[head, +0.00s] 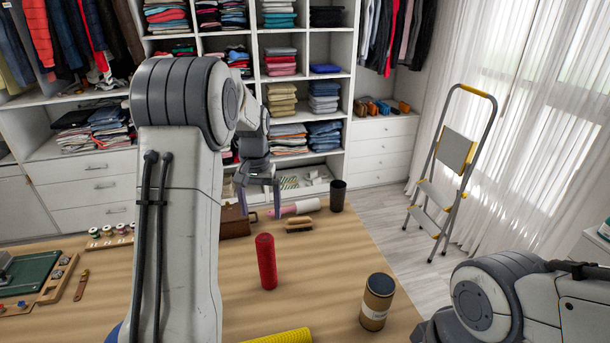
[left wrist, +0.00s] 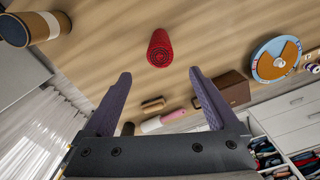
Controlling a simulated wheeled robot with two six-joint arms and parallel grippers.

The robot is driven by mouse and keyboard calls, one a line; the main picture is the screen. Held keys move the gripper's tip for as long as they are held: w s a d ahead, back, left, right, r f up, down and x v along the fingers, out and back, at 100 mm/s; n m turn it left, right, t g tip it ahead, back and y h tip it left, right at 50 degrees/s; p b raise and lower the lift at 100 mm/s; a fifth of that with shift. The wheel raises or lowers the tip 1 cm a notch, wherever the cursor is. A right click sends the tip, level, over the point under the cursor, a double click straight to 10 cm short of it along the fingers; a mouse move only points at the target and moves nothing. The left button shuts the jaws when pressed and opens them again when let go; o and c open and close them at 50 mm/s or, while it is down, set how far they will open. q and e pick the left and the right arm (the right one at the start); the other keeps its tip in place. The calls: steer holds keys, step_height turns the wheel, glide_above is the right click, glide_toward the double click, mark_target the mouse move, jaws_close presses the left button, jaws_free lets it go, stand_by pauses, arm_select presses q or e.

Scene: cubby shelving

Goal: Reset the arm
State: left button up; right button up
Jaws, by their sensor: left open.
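My left arm (head: 180,220) rises large through the left half of the head view and bends over at its top. My left gripper (head: 258,194) is at its far end, above the far edge of the table and in front of the shelving. Its two purple fingers are spread with nothing between them. The left wrist view also shows the left gripper (left wrist: 160,76) open and empty, with the tabletop beyond. Part of my right arm (head: 520,300) shows at the lower right of the head view. My right gripper is outside both views.
The wooden table (head: 330,265) bears a red cylinder (head: 266,261), a brown-and-white canister (head: 376,301), a brush (head: 299,225), a lint roller (head: 295,208), a brown box (head: 235,222) and a dark cup (head: 338,195). A step ladder (head: 450,175) stands right. Clothes shelving (head: 345,95) is behind.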

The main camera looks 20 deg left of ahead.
mark_target(264, 238)
arm_select(q)
step_height(264, 238, down, 11)
steer(key=p, duration=0.4)
steer(key=shift+s+f, duration=0.1)
steer(key=shift+f, duration=0.1)
steer(key=shift+r+b, duration=0.65)
steer(key=shift+r, duration=0.85)
steer(key=shift+f, duration=0.1)
